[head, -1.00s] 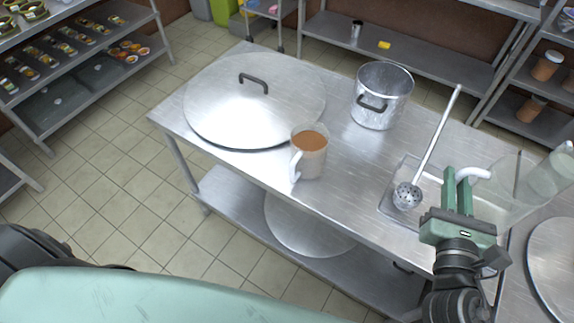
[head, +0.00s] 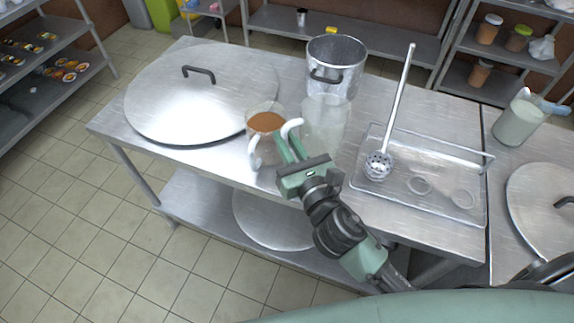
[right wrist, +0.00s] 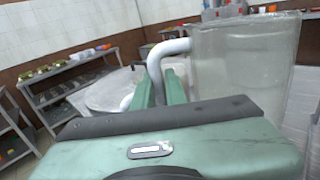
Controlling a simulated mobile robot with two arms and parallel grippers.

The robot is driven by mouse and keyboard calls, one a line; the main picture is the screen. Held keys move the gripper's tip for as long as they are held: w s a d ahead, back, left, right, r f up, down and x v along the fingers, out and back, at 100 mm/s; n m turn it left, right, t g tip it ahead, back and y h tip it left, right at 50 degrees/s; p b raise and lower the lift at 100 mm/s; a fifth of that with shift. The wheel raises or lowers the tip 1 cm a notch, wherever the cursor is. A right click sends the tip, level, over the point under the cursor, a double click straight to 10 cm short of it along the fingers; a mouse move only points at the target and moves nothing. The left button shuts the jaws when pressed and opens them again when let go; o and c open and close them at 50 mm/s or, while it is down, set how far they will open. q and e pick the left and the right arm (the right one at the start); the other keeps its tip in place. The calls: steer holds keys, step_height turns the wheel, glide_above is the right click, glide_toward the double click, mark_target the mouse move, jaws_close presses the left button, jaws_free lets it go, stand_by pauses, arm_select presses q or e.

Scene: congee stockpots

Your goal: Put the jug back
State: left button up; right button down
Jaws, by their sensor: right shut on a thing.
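My right gripper (head: 287,147) is shut on the white handle of a clear, empty-looking jug (head: 325,125). In the right wrist view the jug (right wrist: 245,75) stands to the right of the fingers (right wrist: 160,85), with its handle reaching between them. In the head view the jug is in front of the metal pot and right of a second jug (head: 266,123) holding brown liquid. I cannot tell whether the held jug touches the table. A third jug (head: 518,122) with pale liquid stands at the right. My left gripper is not in view.
The steel table (head: 225,160) carries a large round lid (head: 165,105), a metal pot (head: 345,52), and a wire-edged tray (head: 425,205) with a strainer ladle (head: 380,160) and two rings. Another lid (head: 540,215) lies at the right. Shelves stand behind.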

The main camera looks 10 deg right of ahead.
step_height(320, 180, down, 3)
steer(key=shift+f+b, duration=0.15)
steer(key=shift+b, duration=0.25)
steer(key=shift+f+b, duration=0.9)
steer(key=shift+f, duration=1.2)
steer(key=c, duration=1.4)
jaws_free()
steer(key=shift+c, duration=0.2)
